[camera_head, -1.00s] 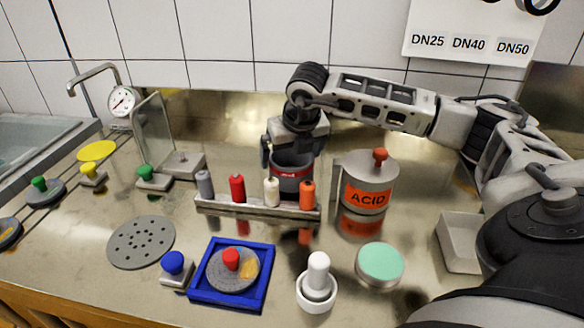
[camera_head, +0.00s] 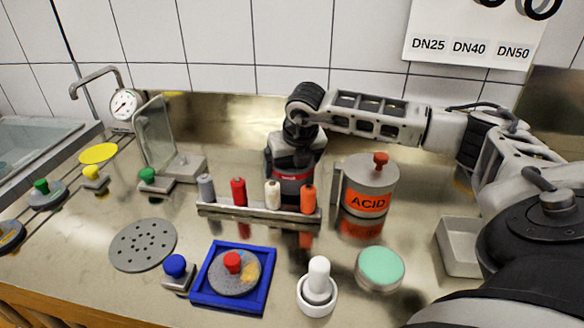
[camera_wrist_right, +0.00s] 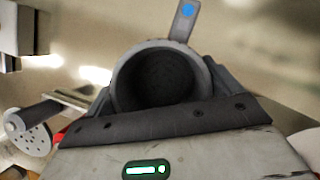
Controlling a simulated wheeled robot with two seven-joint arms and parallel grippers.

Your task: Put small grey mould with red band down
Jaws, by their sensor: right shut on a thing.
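The small grey mould with its red band (camera_head: 292,176) is behind the bottle rack, left of the ACID pot. My right gripper (camera_head: 293,166) is shut on it, with a finger on either side. The gripper hides the mould's upper part in the head view, and the rack hides some of its bottom. In the right wrist view, I look into the mould's dark round opening (camera_wrist_right: 160,80); a grey tab with a blue dot sticks out at the top. I cannot tell whether its base touches the counter. My left gripper is not in view.
The rack (camera_head: 255,212) with several coloured bottles stands just in front. The ACID pot (camera_head: 369,172) is close on the right. A glass-backed stand (camera_head: 188,167) is to the left. A blue tray (camera_head: 264,288) and a green-lidded jar (camera_head: 380,266) are nearer.

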